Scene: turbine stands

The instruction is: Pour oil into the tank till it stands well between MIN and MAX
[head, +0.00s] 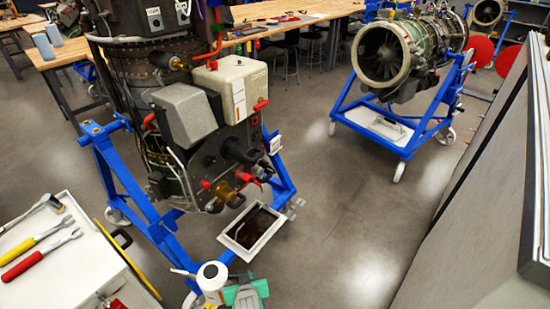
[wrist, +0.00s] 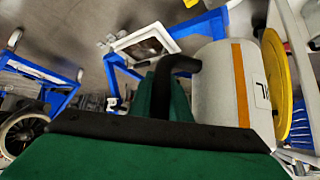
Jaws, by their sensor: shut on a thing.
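The cream tank (head: 235,82) is mounted on the upright engine on a blue stand, in the middle left of the head view. A narrow pale gauge strip shows on its front; its oil level is too small to read. My gripper (head: 243,292) is at the bottom of the head view, below and in front of the tank. It is shut on the black handle of a white oil can (head: 213,276), whose pale spout points left. In the wrist view the can (wrist: 218,85) has an orange stripe, and its black handle (wrist: 178,66) meets the green fingers. The can is apart from the tank.
A white drip tray (head: 228,238) with dark liquid lies below the engine. A white cart top (head: 60,275) with tools stands at the lower left. A second engine (head: 385,52) on a blue stand is at the right. Open floor lies between the stands.

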